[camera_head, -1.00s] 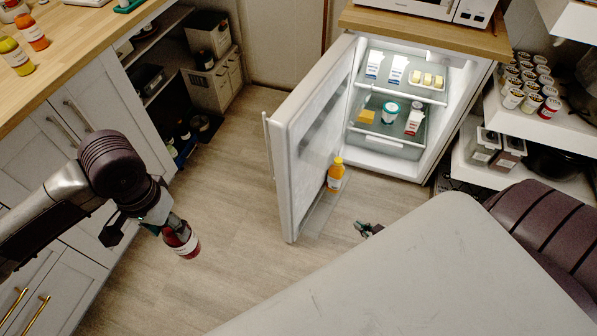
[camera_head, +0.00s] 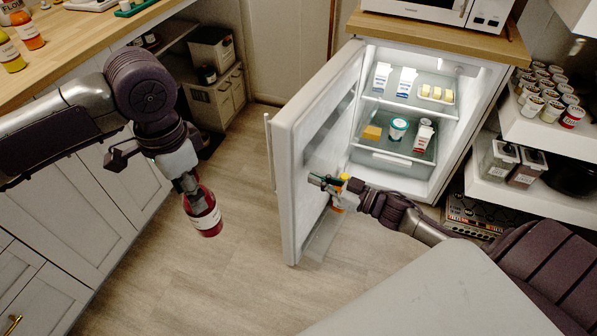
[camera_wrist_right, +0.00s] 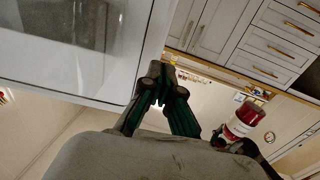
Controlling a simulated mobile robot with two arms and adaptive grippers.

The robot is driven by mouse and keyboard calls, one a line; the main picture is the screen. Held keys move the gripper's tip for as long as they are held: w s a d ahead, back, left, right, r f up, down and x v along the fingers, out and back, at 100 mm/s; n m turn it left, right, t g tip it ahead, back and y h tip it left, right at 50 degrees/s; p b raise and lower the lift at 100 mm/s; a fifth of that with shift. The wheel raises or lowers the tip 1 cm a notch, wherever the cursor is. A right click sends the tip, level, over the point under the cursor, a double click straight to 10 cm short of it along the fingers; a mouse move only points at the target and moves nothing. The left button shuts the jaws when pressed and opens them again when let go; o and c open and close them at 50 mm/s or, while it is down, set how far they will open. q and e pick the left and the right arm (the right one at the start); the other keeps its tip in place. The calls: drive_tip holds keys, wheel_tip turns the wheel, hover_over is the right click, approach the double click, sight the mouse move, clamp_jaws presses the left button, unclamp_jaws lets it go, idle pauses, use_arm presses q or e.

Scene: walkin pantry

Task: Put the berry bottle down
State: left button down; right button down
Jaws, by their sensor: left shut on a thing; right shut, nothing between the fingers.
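The berry bottle (camera_head: 204,217), dark red with a white label, hangs tilted below my left gripper (camera_head: 190,187) above the floor. The left gripper is shut on its upper end, and the bottle touches nothing else. In the right wrist view the berry bottle (camera_wrist_right: 243,120) shows at the right with its red cap. My right gripper (camera_head: 322,182) is shut and empty beside the inner side of the open fridge door (camera_head: 300,150). Its fingers (camera_wrist_right: 162,85) also show together in the right wrist view, with the door to their left.
An orange bottle (camera_head: 337,208) in the door's lower shelf is partly hidden by my right gripper. The open fridge (camera_head: 425,172) holds cartons, a tub and a yellow block. A wooden counter (camera_head: 70,50) with bottles is at upper left. The floor (camera_head: 200,285) between is clear.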

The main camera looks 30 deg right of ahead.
sight(290, 168)
use_arm(q)
drive_tip(key=shift+f, duration=0.1)
use_arm(e)
drive_tip(key=x, duration=0.5)
drive_tip(key=shift+w+a, duration=0.2)
drive_tip(key=shift+w, duration=0.1)
